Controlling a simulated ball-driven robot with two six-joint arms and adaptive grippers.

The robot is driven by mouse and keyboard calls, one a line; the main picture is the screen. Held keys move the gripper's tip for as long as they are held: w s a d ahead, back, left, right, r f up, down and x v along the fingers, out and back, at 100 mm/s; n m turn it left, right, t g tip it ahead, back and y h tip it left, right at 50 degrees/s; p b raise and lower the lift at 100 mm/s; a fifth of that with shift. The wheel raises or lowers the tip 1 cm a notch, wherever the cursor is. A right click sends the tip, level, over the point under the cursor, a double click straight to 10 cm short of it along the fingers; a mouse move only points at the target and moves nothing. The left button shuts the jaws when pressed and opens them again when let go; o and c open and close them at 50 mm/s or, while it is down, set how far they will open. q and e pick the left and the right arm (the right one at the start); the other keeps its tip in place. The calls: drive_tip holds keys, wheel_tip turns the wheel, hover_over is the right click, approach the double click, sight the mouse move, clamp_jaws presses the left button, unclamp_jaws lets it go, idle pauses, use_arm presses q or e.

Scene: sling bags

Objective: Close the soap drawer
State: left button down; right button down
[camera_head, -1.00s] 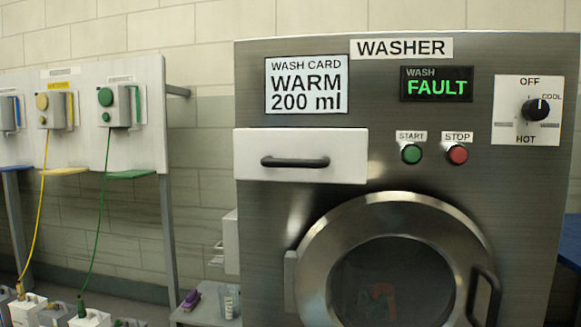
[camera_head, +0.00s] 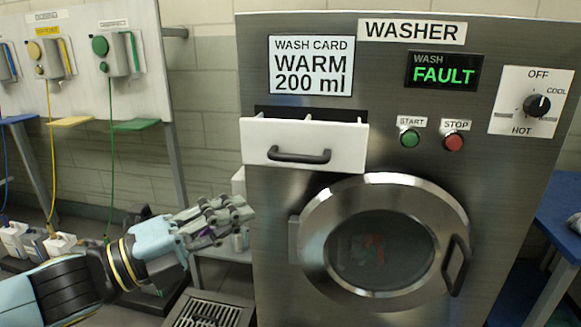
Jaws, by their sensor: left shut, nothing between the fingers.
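The soap drawer (camera_head: 305,145) is a white box front with a black handle (camera_head: 299,155), at the upper left of the washer (camera_head: 420,190). It stands out from the washer, partly open, and a dark slot and inner dividers show above its front. My left gripper (camera_head: 243,208) is shut and empty. It is below and to the left of the drawer in the picture, apart from it. My right gripper is not in view.
The washer's round door (camera_head: 383,245) is shut below the drawer. START (camera_head: 409,138) and STOP (camera_head: 453,142) buttons and a dial (camera_head: 537,105) are to the right. Dispensers (camera_head: 122,53) hang at left. A grate (camera_head: 207,312) lies low in front. A blue table (camera_head: 560,210) is at right.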

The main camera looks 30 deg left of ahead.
sight(300, 153)
use_arm(q)
drive_tip(key=w+a+p+x, duration=0.1)
drive_tip(key=p+x, duration=0.3)
drive_tip(key=x, duration=0.7)
drive_tip(key=shift+w+a+r, duration=0.2)
drive_tip(key=shift+w+a, duration=0.3)
drive_tip(key=shift+a, duration=0.1)
drive_tip(key=shift+a, duration=0.1)
drive_tip(key=w+a, duration=0.1)
drive_tip(key=w, duration=0.2)
drive_tip(key=w+a+b, duration=0.1)
drive_tip(key=w, duration=0.5)
drive_tip(key=shift+w+a+b, duration=0.2)
drive_tip(key=shift+a+b, duration=0.2)
drive_tip(key=shift+d+r, duration=0.1)
